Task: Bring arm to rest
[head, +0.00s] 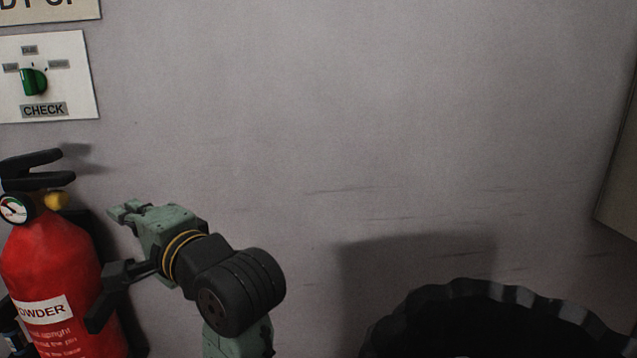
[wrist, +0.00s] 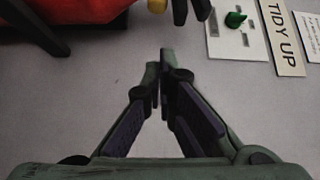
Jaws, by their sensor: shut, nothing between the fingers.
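My gripper (head: 122,211) is in the lower left of the head view, on my green and black arm, in front of the wall and beside the red fire extinguisher (head: 50,270). In the wrist view the two fingers of my gripper (wrist: 160,75) come together at their tips with nothing between them. The fingers point toward the grey wall (wrist: 110,75). The lower part of my arm runs out of the bottom of the head view.
A white panel (head: 75,75) with a green knob (head: 34,82) and a CHECK label hangs upper left. A TIDY UP sign (wrist: 283,35) shows in the wrist view. A dark round bin (head: 440,295) stands lower right. The middle wall area is clear.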

